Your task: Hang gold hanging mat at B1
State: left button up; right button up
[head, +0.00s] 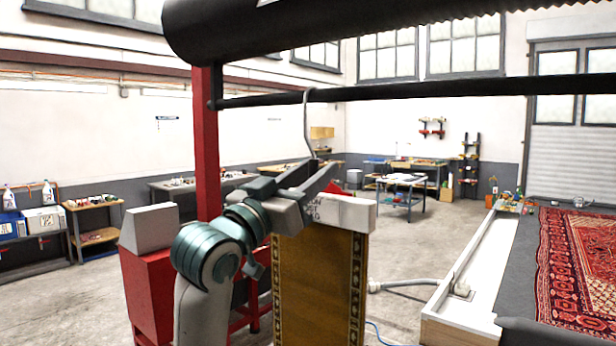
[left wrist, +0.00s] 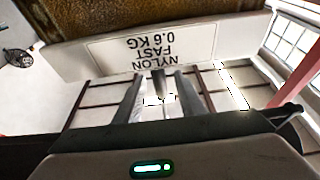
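The gold hanging mat (head: 312,285) hangs upright, with dark patterned side borders. My left gripper (head: 308,176) is at the hook's base, just above the bar. In the left wrist view its fingers (left wrist: 160,100) stand apart with the stem between them. No B1 mark is readable.
A thick dark roller (head: 340,27) runs above the rail. A red post (head: 206,150) and red machine base (head: 148,285) stand left. A white-edged wash pit (head: 470,270) with a red patterned rug (head: 580,255) lies right.

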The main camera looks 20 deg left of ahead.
pick_arm(q)
jog(key=b+v, duration=1.5)
jog(key=v, duration=0.2)
jog(key=shift+s, duration=0.2)
dwell(0.5)
